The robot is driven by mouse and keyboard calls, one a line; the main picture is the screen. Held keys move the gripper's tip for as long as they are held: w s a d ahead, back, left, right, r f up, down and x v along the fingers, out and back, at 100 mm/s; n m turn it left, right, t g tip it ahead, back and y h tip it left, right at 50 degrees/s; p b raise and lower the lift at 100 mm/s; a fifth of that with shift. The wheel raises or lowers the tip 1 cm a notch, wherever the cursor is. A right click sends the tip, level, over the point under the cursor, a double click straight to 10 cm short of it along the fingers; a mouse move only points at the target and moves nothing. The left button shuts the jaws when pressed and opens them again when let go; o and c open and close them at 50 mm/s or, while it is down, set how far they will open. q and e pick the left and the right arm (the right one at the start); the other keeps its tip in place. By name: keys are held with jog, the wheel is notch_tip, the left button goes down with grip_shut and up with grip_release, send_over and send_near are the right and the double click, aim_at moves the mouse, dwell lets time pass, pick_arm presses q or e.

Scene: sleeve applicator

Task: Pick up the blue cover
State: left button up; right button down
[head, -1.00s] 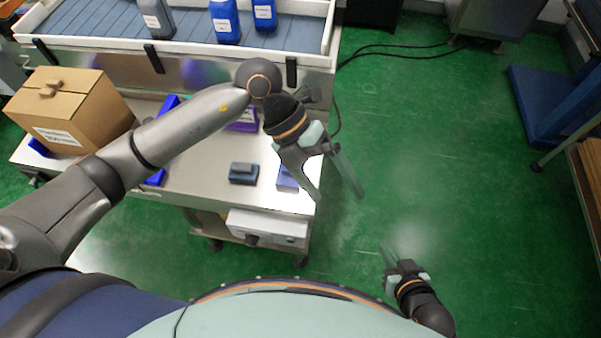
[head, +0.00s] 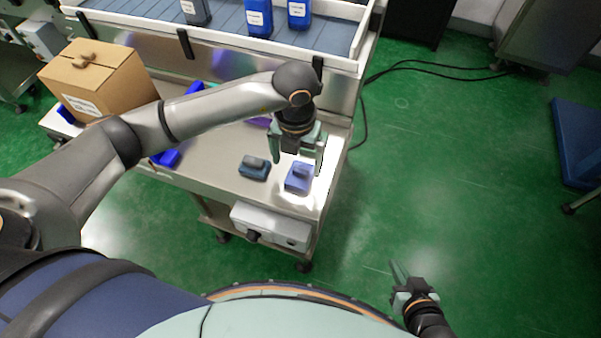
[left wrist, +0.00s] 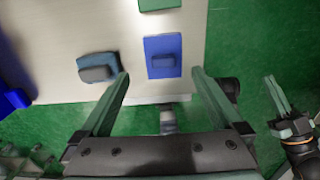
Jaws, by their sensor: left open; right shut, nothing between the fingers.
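The blue cover (head: 298,178) is a small blue block with a raised grip on top, lying near the right front corner of the steel table. It also shows in the left wrist view (left wrist: 163,56), between and beyond the fingertips. My left gripper (head: 300,158) is open and empty, pointing down just above and behind the cover in the head view. In the left wrist view its fingers (left wrist: 160,74) stand to either side of the cover, apart from it. My right gripper (head: 396,272) is shut and empty over the green floor, off the table.
A dark teal-blue block with a grey top (head: 255,167) lies just left of the cover. A cardboard box (head: 100,82) and blue pieces (head: 166,158) are further left. A conveyor with bottles (head: 258,18) stands behind. A green piece (left wrist: 160,4) shows beyond the cover.

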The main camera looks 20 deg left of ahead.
aim_at(300, 170)
pick_arm(q)
jog(key=f, duration=0.5)
jog(key=shift+w+d+f, duration=0.1)
jog(key=shift+w+d, duration=0.25)
jog(key=c, duration=1.4)
